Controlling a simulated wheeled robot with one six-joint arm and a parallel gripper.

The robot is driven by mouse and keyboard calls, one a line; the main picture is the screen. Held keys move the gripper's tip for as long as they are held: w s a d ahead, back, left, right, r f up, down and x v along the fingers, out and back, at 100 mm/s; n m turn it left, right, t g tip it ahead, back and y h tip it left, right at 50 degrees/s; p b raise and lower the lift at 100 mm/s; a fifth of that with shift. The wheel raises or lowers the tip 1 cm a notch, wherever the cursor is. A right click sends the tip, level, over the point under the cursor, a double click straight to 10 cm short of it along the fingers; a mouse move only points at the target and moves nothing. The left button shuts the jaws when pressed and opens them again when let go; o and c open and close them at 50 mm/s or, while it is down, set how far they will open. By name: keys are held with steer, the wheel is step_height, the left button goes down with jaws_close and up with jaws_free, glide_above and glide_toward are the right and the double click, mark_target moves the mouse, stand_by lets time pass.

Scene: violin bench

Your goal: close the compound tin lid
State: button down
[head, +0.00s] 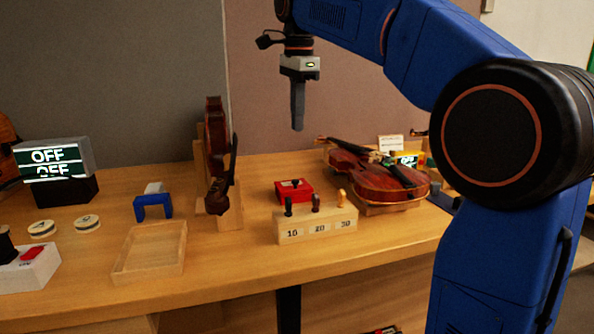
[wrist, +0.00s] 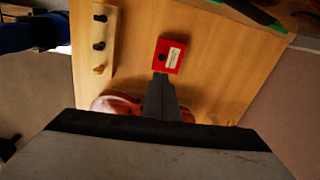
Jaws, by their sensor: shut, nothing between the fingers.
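A small red box (head: 293,191) with a dark knob sits on the bench behind the peg block; it looks like the compound tin. In the wrist view the red box (wrist: 170,55) shows a black round spot and a pale label. I cannot tell how its lid stands. My gripper (head: 298,128) is shut and empty, pointing down in the air well above the bench. In the wrist view its fingertips (wrist: 160,78) appear just below the red box, apart from it in height.
A wooden peg block (head: 316,228) stands in front of the red box. A violin (head: 378,182) lies to the right, and another (head: 215,150) stands upright to the left. A shallow wooden tray (head: 150,250), blue bracket (head: 153,206) and OFF display (head: 52,158) are further left.

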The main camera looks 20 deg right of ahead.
mark_target(296, 181)
steer(key=shift+m+g, duration=0.4)
steer(key=shift+m, duration=0.1)
steer(key=f, duration=0.4)
steer(key=w+f, duration=0.1)
steer(key=f, duration=0.9)
steer(key=shift+w, duration=0.4)
steer(key=shift+s+f, duration=0.3)
steer(key=shift+f, duration=0.4)
steer(key=shift+r, duration=0.15)
